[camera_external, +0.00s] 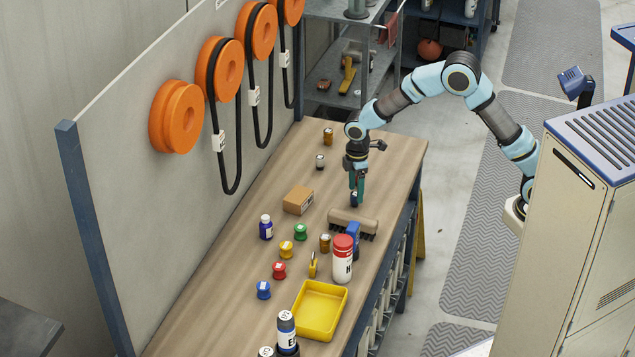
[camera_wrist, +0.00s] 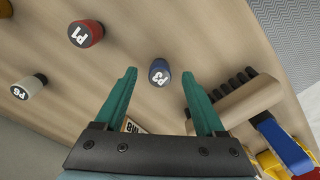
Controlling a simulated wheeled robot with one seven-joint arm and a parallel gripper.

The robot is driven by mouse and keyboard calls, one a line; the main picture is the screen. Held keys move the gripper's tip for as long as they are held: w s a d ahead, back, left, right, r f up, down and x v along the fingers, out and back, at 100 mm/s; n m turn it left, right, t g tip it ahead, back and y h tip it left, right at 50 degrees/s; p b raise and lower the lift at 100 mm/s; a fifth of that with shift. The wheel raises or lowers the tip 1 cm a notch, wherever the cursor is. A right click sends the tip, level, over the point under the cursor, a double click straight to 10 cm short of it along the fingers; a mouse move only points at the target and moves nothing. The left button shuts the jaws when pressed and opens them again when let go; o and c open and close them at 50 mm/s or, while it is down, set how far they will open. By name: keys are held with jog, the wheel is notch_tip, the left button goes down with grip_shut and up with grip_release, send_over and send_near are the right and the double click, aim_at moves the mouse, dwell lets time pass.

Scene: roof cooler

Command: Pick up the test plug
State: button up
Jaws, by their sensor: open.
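A small blue cylinder marked P3 (camera_wrist: 159,73) stands on the workbench. In the wrist view it shows between the tips of my green gripper fingers (camera_wrist: 158,78), and neither finger visibly grips it. In the external view my gripper (camera_external: 356,186) points down over the bench, with this dark blue piece (camera_external: 354,199) at its fingertips. My gripper is open. A red piece marked P1 (camera_wrist: 85,33) and a pale-topped piece marked P6 (camera_wrist: 29,87) stand to the left in the wrist view. No label reads "test plug", so I cannot tell which piece is meant by name.
A brush (camera_external: 350,221) with a blue handle lies just in front of my gripper; it also shows at right in the wrist view (camera_wrist: 240,103). A cardboard box (camera_external: 298,200), several spools, a red-capped container (camera_external: 343,259) and a yellow tray (camera_external: 341,316) stand nearby.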

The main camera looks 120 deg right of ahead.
jog(key=shift+f, duration=1.25)
grip_shut()
